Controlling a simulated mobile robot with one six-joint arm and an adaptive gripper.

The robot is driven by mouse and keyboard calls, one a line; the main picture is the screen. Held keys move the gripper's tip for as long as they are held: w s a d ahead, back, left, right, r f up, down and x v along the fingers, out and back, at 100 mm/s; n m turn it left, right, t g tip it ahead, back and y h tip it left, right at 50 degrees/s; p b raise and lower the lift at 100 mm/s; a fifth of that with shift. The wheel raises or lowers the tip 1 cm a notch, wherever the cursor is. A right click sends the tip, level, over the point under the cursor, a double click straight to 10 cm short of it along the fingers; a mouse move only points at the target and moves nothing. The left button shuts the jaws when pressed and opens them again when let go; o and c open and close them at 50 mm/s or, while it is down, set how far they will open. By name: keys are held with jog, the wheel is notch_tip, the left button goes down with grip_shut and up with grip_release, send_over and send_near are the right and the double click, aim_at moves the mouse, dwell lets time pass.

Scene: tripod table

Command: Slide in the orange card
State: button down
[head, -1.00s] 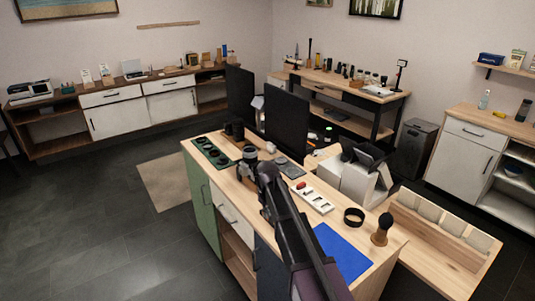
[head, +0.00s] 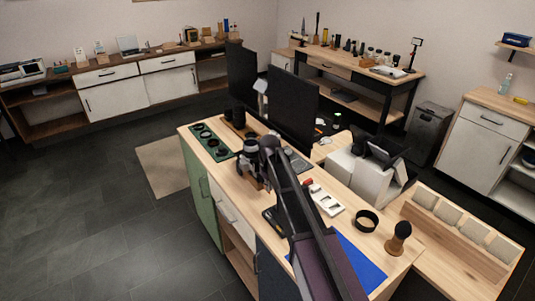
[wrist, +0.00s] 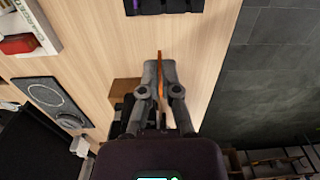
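My gripper (wrist: 161,88) is shut on the thin orange card (wrist: 160,68), which stands edge-on between the fingertips above the wooden top. In the head view my gripper (head: 250,160) is over the middle of the counter, and the card cannot be made out. A brown block (wrist: 124,86) is just left of my fingers in the wrist view, partly hidden by them. A dark slotted holder (wrist: 185,5) with a purple piece in it is at the top edge of the wrist view. I cannot tell which slot matches the orange card.
A white tray (head: 327,203) with a red piece lies on the counter (head: 226,183), near a grey dial plate (wrist: 45,91). A black ring (head: 366,221), a wooden-handled tool (head: 398,238) and a blue mat (head: 362,265) are at the near end. Dark upright panels stand behind.

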dwell(0.4)
jog(key=w+a+r+p, duration=0.1)
jog(key=w+r+p, duration=0.5)
jog(key=r+p, duration=0.3)
jog(key=shift+w+r, duration=0.15)
jog(key=shift+r, duration=0.1)
jog(key=shift+f, duration=0.3)
jog(key=shift+w+a+f+b, duration=0.15)
jog(key=shift+f+b, duration=1.55)
jog(key=shift+w+a+f+b, duration=0.15)
jog(key=shift+f+b, duration=1.5)
jog(key=shift+b, duration=0.05)
jog(key=shift+w+a+r, duration=0.1)
jog(key=shift+w+a, duration=0.25)
jog(key=shift+w, duration=0.2)
jog(key=shift+w+a, duration=0.45)
jog(key=shift+w, duration=0.2)
jog(key=shift+w+a, duration=0.4)
jog(key=shift+w, duration=0.25)
dwell(0.9)
